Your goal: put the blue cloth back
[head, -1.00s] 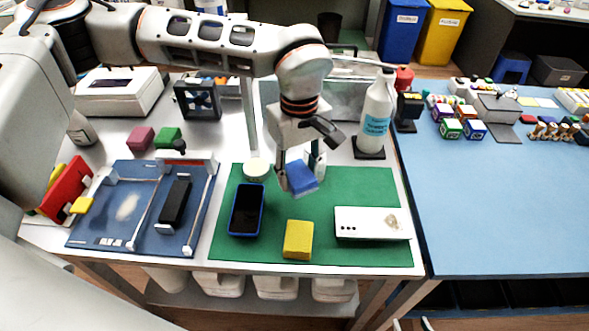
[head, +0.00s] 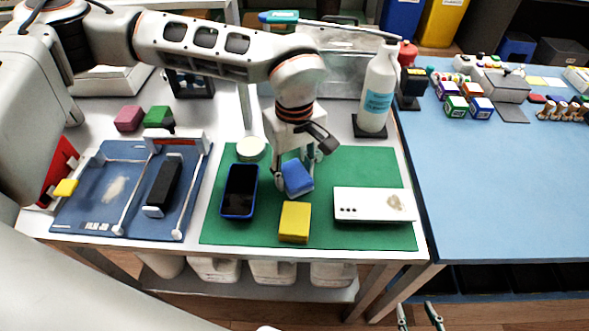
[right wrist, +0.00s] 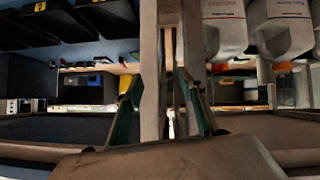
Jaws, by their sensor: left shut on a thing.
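The blue cloth (head: 298,179) is a small folded block in the head view, over the green mat (head: 370,168). My left gripper (head: 297,170) points down and is shut on it. I cannot tell whether the cloth touches the mat. A yellow cloth or block (head: 294,222) lies on the mat just in front of it. My right gripper (head: 419,317) shows only its fingertips at the bottom edge of the head view, spread apart. Its fingers also show in the right wrist view (right wrist: 165,105), with nothing seen between them.
A dark phone (head: 240,191) lies left of the cloth and a white phone (head: 372,204) lies to the right, both on the mat. The blue jig tray (head: 90,215) is at left.

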